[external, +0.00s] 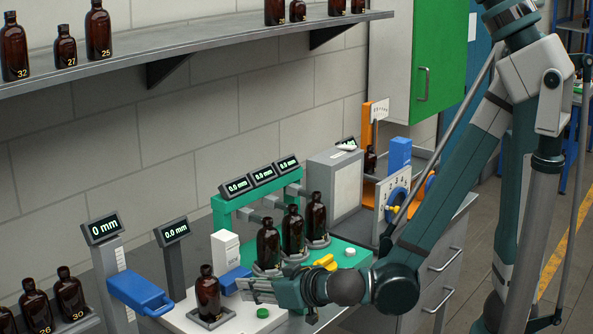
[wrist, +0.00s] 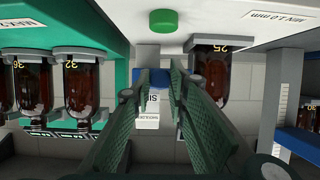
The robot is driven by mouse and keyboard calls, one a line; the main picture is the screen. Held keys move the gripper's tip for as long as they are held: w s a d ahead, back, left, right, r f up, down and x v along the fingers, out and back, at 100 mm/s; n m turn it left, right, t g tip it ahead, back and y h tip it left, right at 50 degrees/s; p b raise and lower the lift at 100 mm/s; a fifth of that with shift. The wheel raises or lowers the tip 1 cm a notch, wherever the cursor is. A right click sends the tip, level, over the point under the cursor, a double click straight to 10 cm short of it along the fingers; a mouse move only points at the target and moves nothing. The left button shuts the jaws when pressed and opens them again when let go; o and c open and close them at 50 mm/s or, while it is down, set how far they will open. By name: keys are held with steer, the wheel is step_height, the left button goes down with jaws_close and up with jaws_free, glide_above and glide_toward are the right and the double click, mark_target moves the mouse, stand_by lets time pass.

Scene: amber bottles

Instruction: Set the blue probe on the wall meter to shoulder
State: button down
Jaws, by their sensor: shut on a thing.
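The blue probe (external: 234,277) is a small blue block low on the wall meter, beside a bottle. My gripper (external: 243,287) reaches in from the right, with its fingertips closed at the probe. In the wrist view the blue probe (wrist: 158,82) shows between the two green finger pads of my gripper (wrist: 160,76). The wall meter's dark display (external: 174,231) stands on a grey post behind. An amber bottle (external: 207,291) stands upright in a dark holder, close beside the probe. It also shows in the wrist view, numbered 25 (wrist: 211,82). My fingers partly hide the probe.
A green cap (external: 263,312) lies on the white plate near my gripper. A green station (external: 340,258) with several bottles stands to the right. A tall meter with a blue arm (external: 139,292) stands at left. A shelf (external: 180,50) with bottles runs above.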

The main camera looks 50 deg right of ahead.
step_height(320, 180, up, 5)
steer(key=p, duration=0.3)
steer(key=shift+w+r, duration=0.1)
steer(key=shift+a, duration=0.1)
steer(key=c, duration=2.2)
jaws_free()
steer(key=shift+c, duration=0.2)
steer(key=shift+s, duration=0.3)
steer(key=v, duration=1.1)
steer(key=shift+s+r, duration=0.25)
steer(key=shift+d, duration=0.2)
